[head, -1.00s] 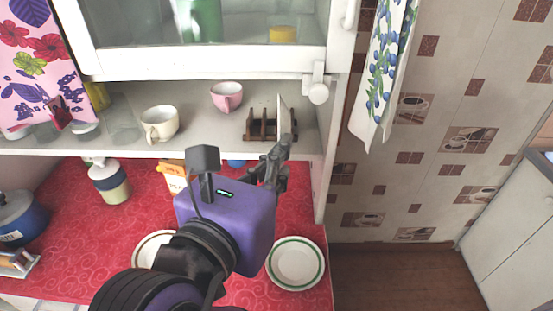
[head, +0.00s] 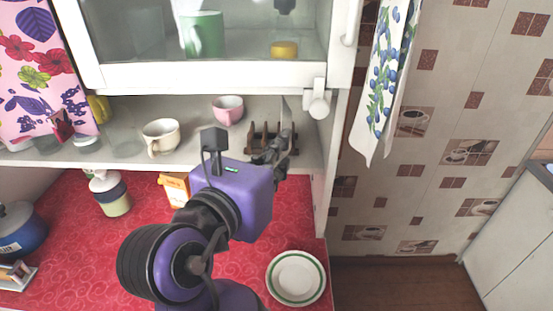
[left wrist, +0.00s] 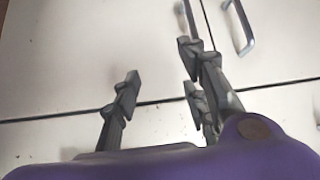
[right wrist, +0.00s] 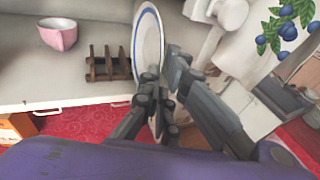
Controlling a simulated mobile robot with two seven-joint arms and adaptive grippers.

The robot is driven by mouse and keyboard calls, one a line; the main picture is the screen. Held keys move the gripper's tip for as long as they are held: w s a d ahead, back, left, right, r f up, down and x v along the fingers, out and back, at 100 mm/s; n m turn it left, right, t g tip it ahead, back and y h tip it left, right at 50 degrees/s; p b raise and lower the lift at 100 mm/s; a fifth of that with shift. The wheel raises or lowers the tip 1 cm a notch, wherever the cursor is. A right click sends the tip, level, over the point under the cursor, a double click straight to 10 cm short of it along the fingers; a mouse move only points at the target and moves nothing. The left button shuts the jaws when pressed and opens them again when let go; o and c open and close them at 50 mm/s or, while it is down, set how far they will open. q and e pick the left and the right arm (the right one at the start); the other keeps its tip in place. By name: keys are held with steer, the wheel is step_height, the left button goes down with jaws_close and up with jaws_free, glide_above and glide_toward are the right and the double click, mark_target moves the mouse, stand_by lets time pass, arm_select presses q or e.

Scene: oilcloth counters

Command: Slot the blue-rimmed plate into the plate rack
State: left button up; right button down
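The blue-rimmed plate (right wrist: 149,38) stands upright in the right wrist view, held between the fingers of my right gripper (right wrist: 162,88). In the head view the plate (head: 285,112) shows nearly edge-on. The brown wooden plate rack (head: 263,137) is on the shelf; in the right wrist view the rack (right wrist: 108,66) is just left of the plate. Whether the plate's lower edge touches the rack is hidden by the fingers. My right gripper (head: 272,150) is in front of the rack's right side. My left gripper (left wrist: 160,82) is open and empty, facing pale cabinet fronts.
A pink cup (head: 228,110) and a cream cup (head: 161,137) stand left of the rack. The cabinet side wall (head: 320,150) is close on the right, and the glazed upper cabinet (head: 200,75) hangs above. A green-rimmed plate (head: 296,278) lies on the red counter.

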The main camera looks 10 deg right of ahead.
steer(key=w+d+f, duration=0.1)
steer(key=w+f, duration=0.1)
steer(key=w, duration=0.6)
steer(key=shift+w+d, duration=0.25)
steer(key=shift+d, duration=0.05)
stand_by(0.6)
stand_by(0.4)
steer(key=c, duration=1.9)
jaws_free()
steer(key=shift+o, duration=0.2)
steer(key=shift+r, duration=0.1)
